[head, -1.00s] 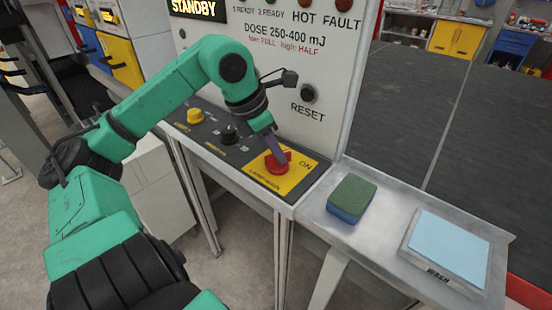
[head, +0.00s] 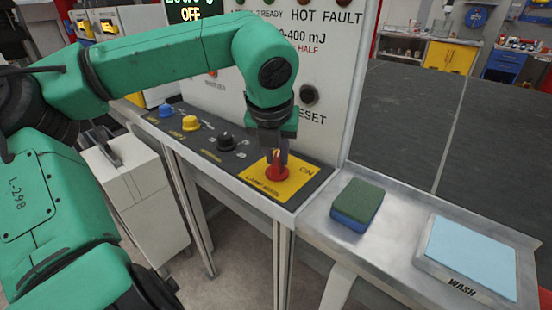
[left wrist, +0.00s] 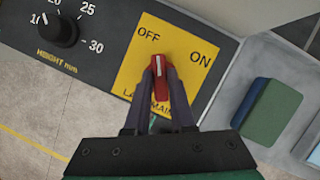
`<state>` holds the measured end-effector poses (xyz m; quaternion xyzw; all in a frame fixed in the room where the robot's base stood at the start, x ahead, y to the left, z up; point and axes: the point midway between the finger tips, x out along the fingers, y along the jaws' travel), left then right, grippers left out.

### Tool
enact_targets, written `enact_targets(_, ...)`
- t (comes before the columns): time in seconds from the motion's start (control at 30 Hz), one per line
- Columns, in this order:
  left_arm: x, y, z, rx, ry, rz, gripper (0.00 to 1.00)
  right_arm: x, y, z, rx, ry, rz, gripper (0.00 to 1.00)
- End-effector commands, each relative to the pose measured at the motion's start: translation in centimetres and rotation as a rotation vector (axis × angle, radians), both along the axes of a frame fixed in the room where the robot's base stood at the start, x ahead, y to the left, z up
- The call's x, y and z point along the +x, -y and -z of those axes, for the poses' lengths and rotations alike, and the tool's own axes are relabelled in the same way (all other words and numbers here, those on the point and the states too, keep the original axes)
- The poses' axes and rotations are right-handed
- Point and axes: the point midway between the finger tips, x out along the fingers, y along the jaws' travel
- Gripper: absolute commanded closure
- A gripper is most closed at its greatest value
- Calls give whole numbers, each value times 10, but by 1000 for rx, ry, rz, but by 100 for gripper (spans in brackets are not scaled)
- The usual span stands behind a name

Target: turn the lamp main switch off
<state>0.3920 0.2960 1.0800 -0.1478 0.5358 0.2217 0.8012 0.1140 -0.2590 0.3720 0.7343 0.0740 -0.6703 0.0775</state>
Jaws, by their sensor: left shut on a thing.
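The lamp main switch (head: 277,172) is a red rotary knob on a yellow plate (head: 300,178) at the right end of the dark control panel. In the left wrist view the knob (left wrist: 162,78) has a white pointer line aimed up towards the OFF mark (left wrist: 149,35), away from the ON mark (left wrist: 201,57). My left gripper (head: 275,156) comes down from above, its fingers shut on the knob from both sides. My right gripper is not in view.
Blue (head: 166,110), yellow (head: 191,122) and black (head: 226,140) knobs line the panel to the left. A green and blue sponge (head: 357,202) and a light blue WASH pad (head: 472,256) lie on the metal shelf at right. The upright panel stands close behind my gripper.

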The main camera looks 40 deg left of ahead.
Motion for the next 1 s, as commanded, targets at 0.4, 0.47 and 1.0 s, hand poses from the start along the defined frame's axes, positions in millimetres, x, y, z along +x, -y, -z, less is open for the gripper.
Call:
enact_targets(0.4, 2, 1, -1, 3, 7, -239, 100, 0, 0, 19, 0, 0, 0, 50)
enact_targets(0.47, 2, 1, -1, 1, 8, -255, 100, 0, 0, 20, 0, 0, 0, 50)
enact_targets(1.0, 2, 1, -2, -1, 6, -285, 100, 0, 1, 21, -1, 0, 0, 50)
